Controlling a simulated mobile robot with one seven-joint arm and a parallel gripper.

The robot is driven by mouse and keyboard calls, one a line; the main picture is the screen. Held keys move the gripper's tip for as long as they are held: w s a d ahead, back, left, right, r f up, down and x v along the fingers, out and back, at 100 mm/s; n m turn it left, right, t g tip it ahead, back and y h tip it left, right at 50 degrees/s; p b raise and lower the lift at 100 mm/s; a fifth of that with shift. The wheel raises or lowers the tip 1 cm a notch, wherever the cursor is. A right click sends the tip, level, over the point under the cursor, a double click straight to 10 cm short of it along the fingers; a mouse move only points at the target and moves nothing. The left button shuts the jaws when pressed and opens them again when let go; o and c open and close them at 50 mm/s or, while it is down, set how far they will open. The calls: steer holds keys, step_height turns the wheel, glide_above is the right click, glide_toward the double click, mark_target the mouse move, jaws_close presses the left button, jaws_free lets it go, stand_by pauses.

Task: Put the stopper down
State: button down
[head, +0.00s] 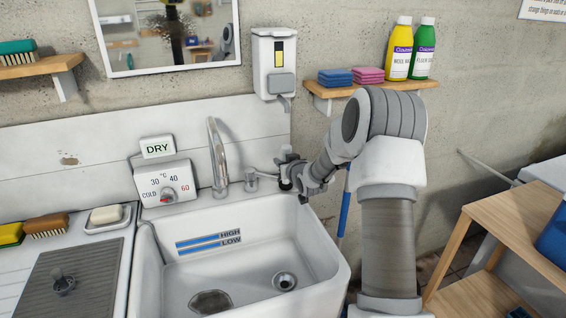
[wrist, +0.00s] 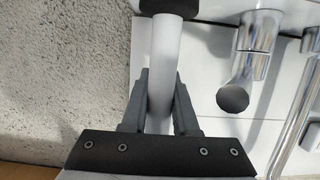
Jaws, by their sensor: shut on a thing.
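My gripper (head: 289,181) is by the wall behind the sink, right of the tap. In the wrist view its two grey fingers (wrist: 160,105) are shut on a smooth white rod (wrist: 165,55) with a dark end at the top. I cannot tell whether this rod is the stopper or a fixed handle. A small dark knobbed piece, which looks like a stopper (head: 63,285), stands on the grey ribbed mat at the left, far from my gripper.
The white sink (head: 338,268) lies below my gripper. The chrome tap (head: 217,155) stands close left, and its chrome parts show beside the rod in the wrist view (wrist: 235,95). A temperature dial (head: 166,184) is further left. A wooden shelf (head: 345,90) with bottles is above right.

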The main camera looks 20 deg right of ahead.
steer(key=shift+f, duration=0.3)
steer(key=c, duration=0.7)
jaws_free()
steer(key=shift+r+p, duration=0.3)
steer(key=shift+r, duration=0.2)
steer(key=v, duration=1.2)
steer(key=shift+f, duration=0.1)
